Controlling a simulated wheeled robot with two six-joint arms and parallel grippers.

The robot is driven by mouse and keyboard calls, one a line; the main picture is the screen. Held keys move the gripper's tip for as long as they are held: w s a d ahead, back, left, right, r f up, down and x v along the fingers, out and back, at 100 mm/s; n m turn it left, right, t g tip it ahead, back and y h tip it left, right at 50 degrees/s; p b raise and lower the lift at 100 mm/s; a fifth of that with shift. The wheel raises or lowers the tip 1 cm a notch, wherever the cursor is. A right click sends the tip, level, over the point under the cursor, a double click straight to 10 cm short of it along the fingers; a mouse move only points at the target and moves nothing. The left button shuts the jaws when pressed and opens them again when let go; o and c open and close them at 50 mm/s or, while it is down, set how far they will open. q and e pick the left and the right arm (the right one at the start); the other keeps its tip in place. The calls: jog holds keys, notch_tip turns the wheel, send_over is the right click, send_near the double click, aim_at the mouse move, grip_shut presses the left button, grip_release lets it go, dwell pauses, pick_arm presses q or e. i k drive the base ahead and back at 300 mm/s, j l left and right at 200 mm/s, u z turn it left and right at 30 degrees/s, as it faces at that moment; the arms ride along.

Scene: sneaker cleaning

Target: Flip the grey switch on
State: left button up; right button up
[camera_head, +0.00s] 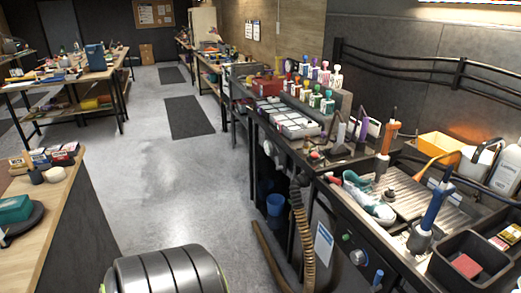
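A workbench station with a metal grate (408,197) stands at the right. Its dark front panel (335,213) carries a small green control (346,237) and a round grey switch (357,257) just below and right of it. A blue-tipped part (378,277) sits further down the panel. The switch is too small to tell its position. A white and teal sneaker (368,198) lies on the station. Neither my left nor my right gripper is in view.
A ribbed brown hose (302,235) hangs left of the panel, and a blue bucket (275,204) stands on the floor. A wooden table (50,200) is at the left. The grey floor (175,185) between is clear. A black bin (470,262) sits at the bottom right.

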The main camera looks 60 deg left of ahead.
aim_at(278, 168)
jog(key=u, duration=1.9)
jog(key=i+j+u, duration=0.1)
jog(key=i+u, duration=0.15)
jog(key=i, duration=0.4)
jog(key=i+u, duration=0.25)
jog(key=i, duration=0.4)
jog(key=i+l+u, duration=0.25)
jog(key=i, duration=0.4)
